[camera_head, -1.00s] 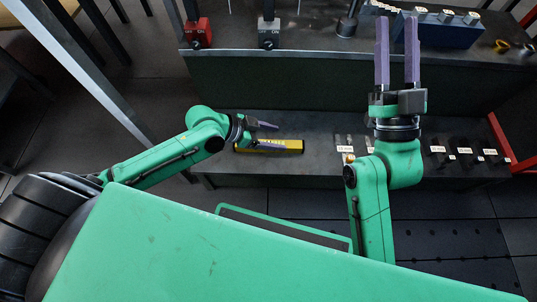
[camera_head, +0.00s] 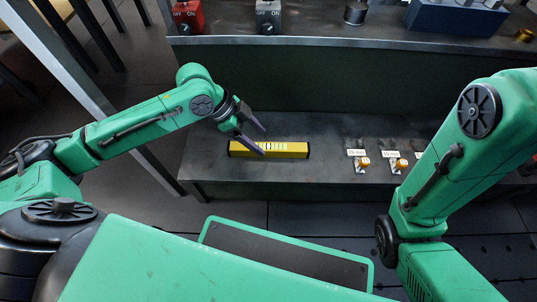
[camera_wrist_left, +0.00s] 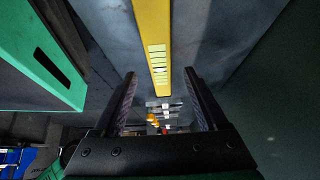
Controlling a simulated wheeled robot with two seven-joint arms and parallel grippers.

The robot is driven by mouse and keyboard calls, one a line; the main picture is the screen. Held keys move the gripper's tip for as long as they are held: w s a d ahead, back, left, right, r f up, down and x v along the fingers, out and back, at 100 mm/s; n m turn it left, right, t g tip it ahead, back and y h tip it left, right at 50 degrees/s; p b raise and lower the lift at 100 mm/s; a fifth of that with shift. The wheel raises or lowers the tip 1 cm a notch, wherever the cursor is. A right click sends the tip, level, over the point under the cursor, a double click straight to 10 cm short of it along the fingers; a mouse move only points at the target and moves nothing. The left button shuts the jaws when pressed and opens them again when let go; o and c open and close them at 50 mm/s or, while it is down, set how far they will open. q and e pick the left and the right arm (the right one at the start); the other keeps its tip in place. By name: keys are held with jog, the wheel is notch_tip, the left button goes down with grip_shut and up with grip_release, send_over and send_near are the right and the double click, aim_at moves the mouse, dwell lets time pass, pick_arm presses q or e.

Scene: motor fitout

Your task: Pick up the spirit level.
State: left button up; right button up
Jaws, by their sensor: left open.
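The yellow spirit level (camera_head: 291,150) lies flat on the lower grey shelf, its long side running left to right. My left gripper (camera_head: 263,140) is open and empty, with its two purple fingers reaching over the level from the left and behind. In the left wrist view the level (camera_wrist_left: 153,35) runs down the picture between the open fingers (camera_wrist_left: 160,75), apart from both. How high the fingers are above it is hard to tell. My right arm shows at the right, but its gripper is out of view.
Labelled slots with small orange-topped parts (camera_head: 363,163) sit on the lower shelf (camera_head: 215,175) right of the level. The upper bench (camera_head: 330,43) overhangs behind, carrying red (camera_head: 187,16) and grey (camera_head: 268,15) switch boxes and a blue block (camera_head: 455,17).

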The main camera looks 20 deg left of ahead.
aim_at(269, 146)
pick_arm(q)
jog(key=b+x, duration=0.5)
jog(key=shift+d+f, duration=0.1)
jog(key=shift+f, duration=0.15)
jog(key=shift+r, duration=0.2)
grip_shut()
jog(key=shift+r, duration=0.1)
